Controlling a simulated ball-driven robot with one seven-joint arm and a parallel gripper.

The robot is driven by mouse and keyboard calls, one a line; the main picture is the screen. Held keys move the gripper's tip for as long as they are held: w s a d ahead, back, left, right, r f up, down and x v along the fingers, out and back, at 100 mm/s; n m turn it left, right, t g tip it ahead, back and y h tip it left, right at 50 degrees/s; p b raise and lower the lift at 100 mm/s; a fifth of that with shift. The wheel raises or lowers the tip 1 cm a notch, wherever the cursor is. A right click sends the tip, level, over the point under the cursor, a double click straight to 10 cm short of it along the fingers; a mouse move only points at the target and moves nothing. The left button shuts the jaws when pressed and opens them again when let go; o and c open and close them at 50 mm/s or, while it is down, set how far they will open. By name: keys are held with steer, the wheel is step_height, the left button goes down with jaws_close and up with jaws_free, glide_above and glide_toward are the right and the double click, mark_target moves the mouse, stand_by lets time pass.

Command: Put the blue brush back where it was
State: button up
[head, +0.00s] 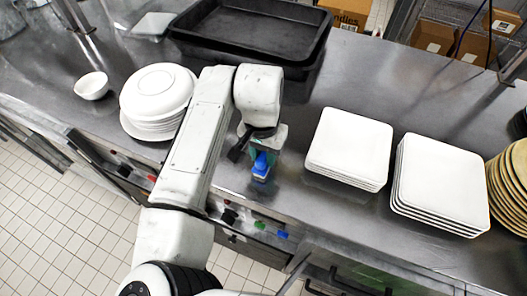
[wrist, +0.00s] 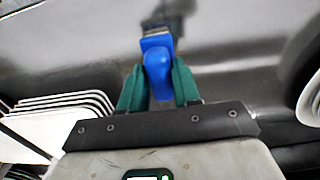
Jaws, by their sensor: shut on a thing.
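The blue brush (head: 261,166) is between the fingers of my gripper (head: 256,158), over the steel counter between the round plates and the square plates. In the wrist view the brush (wrist: 158,65) shows a blue handle, with a greyish end pointing away from me. The green fingers of my gripper (wrist: 159,88) are shut on its handle from both sides. I cannot tell whether the brush touches the counter. My arm hides part of the counter to the left of the gripper.
Two stacks of white square plates (head: 349,146) (head: 441,182) stand to the right. A stack of round white plates (head: 157,97) and a small bowl (head: 92,86) stand to the left. A black tray (head: 250,38) lies behind. The counter's (head: 300,205) front edge is close to the gripper.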

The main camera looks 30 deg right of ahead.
mark_target(263, 155)
steer(key=o, duration=1)
step_height(263, 155, up, 12)
steer(key=shift+w+r+b, duration=0.1)
steer(key=shift+b, duration=0.45)
